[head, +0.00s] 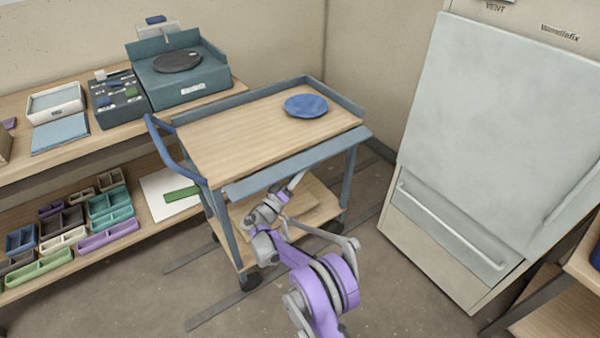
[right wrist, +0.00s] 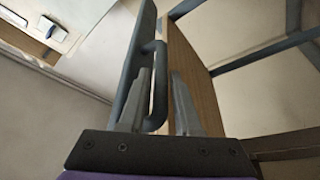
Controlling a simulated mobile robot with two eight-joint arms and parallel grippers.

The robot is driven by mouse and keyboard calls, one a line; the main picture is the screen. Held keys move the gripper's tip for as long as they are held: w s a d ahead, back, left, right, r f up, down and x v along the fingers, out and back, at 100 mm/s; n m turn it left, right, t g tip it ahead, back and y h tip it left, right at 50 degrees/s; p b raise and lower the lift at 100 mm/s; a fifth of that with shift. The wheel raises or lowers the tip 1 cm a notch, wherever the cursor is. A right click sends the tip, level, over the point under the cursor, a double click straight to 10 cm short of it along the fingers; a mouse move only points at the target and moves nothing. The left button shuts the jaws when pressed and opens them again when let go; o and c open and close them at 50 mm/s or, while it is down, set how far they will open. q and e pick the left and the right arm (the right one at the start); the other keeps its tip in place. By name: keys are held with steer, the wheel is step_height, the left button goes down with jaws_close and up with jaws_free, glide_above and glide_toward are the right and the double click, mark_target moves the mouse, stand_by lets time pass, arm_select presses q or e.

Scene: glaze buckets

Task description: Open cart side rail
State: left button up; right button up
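The cart (head: 260,130) stands in the middle of the head view, with a wooden top in a blue-grey frame. Its near side rail (head: 300,162) is a long flat blue-grey strip along the front edge of the top. In the right wrist view the rail (right wrist: 135,60) carries a looped handle (right wrist: 159,85). My right gripper (right wrist: 158,100) has its fingers on either side of the handle's bar, with a small gap showing by the right finger; it looks open. In the head view the right gripper (head: 296,182) is below the rail, its tips partly hidden. My left gripper is out of view.
A blue plate (head: 306,106) lies on the cart top. A curved push handle (head: 172,150) is at the cart's left end. A workbench (head: 75,150) with trays stands left. A large pale cabinet (head: 490,130) stands right. Floor is free in front.

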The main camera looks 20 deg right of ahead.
jaws_close()
steer(key=shift+s+d+r+n+y, duration=0.1)
steer(key=shift+s+r+n+y, duration=0.15)
steer(key=shift+n, duration=0.45)
steer(key=shift+r+n+y, duration=0.15)
steer(key=shift+n+y, duration=0.2)
steer(key=shift+n, duration=0.35)
jaws_free()
